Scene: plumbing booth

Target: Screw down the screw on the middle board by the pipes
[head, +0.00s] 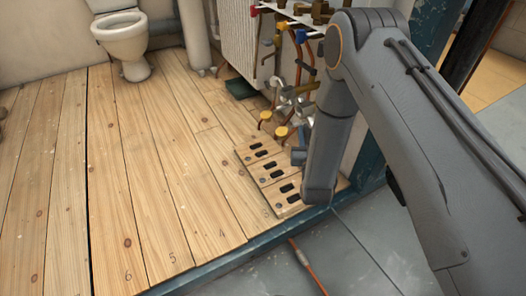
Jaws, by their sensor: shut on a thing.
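Three short wooden boards with black slots lie side by side near the pipes, at the edge of the plank floor. The middle board (271,169) lies between the back board (256,149) and the front board (287,194). A small dark round spot, perhaps the screw (264,180), shows at the middle board's left end; it is too small to tell how high it stands. My arm comes down over the boards' right ends and hides them. The jaws of my gripper do not show, nor does anything they may hold.
A toilet (122,38) stands at the back left. The plank floor (140,170) is clear at left. An orange hose (306,262) lies on the grey floor in front.

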